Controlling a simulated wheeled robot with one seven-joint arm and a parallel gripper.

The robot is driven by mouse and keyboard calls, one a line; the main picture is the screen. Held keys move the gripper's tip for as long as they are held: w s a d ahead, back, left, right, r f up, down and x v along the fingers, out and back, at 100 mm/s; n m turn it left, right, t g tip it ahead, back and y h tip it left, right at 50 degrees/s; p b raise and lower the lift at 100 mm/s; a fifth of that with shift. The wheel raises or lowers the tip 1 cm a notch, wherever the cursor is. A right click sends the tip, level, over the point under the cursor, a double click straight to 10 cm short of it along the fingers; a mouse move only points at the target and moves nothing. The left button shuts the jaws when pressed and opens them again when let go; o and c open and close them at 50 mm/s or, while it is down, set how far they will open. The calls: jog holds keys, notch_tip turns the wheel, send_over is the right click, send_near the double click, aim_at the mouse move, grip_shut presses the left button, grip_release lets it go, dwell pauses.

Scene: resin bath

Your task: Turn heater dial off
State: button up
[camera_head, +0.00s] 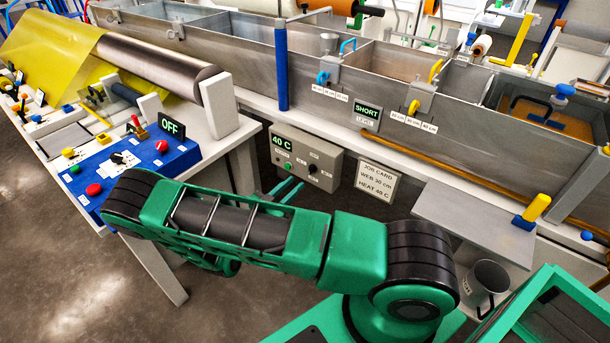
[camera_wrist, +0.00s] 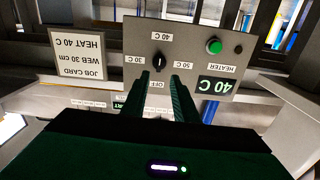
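The grey heater box (camera_head: 285,153) hangs under the trough's front edge, and its display reads 40 C. Its black dial (camera_head: 313,169) also shows in the wrist view (camera_wrist: 158,62), which is upside down. Labels 30 C, 40 C, 50 C and OFF surround the dial; its exact pointer setting is hard to read. A green lamp (camera_wrist: 214,46) is on the panel near the HEATER label. My gripper (camera_wrist: 163,74) is open and empty, its two fingers apart and pointing at the panel. The OFF label shows between them. The dial lies just beyond the tips, apparently untouched.
The job card (camera_head: 378,181) reads WEB 30 cm, HEAT 40 C, beside the box. A blue control panel (camera_head: 135,165) showing OFF stands at left. A grey shelf (camera_head: 470,222) and metal mug (camera_head: 484,283) are at right. The blue post (camera_head: 281,70) rises above.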

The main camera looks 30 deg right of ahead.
aim_at(311, 170)
jog(key=x, duration=0.7)
jog(key=shift+w+d, duration=0.1)
jog(key=shift+d, duration=0.3)
grip_shut()
